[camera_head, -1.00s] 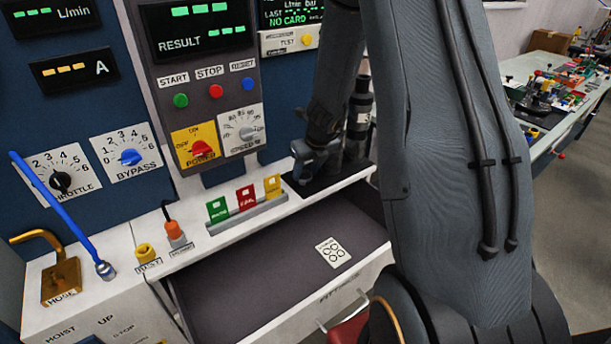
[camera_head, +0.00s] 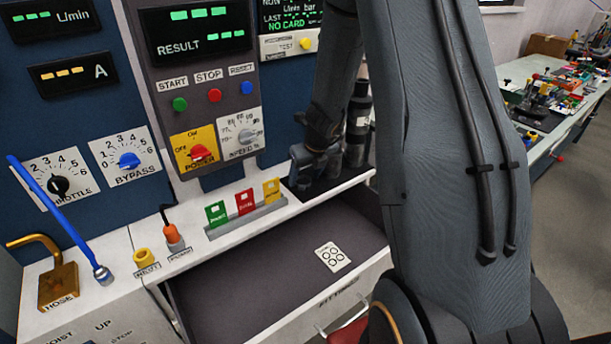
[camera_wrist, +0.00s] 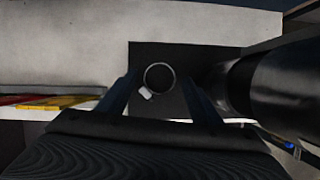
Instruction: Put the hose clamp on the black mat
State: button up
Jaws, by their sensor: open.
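The hose clamp (camera_wrist: 160,77), a thin metal ring with a pale screw housing, appears to lie flat on the black mat (camera_wrist: 146,55) in the wrist view. My gripper (camera_wrist: 161,84) is open, with one finger on each side of the clamp and a gap visible on both sides. In the head view my gripper (camera_head: 305,165) is low over the black mat (camera_head: 300,190) at the right end of the white ledge. The clamp cannot be made out there.
Black cylinders (camera_head: 356,130) stand right of my gripper, and a large dark cylinder (camera_wrist: 285,85) is close to the right finger. Green, red and yellow cards (camera_head: 245,202) stand in a rack to the left. An open drawer (camera_head: 255,275) lies below the ledge.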

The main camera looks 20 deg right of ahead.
jog(key=p+v, duration=0.3)
jog(key=v, duration=0.9)
jog(key=s+a+r+n+g, duration=0.1)
jog(key=s+a+n, duration=0.3)
jog(key=n, duration=0.7)
jog(key=s+a+r+n, duration=0.1)
jog(key=s+a+n, duration=0.3)
jog(key=s+n, duration=0.5)
jog(key=s+a+r+n+g, duration=0.1)
jog(key=s+a+n, duration=0.4)
jog(key=n, duration=1)
jog(key=shift+s+r+g, duration=0.3)
jog(key=shift+s+r, duration=0.3)
jog(key=shift+s, duration=0.2)
jog(key=shift+g, duration=0.3)
notch_tip(320, 180, down, 4)
jog(key=b, duration=0.3)
jog(key=shift+f, duration=0.2)
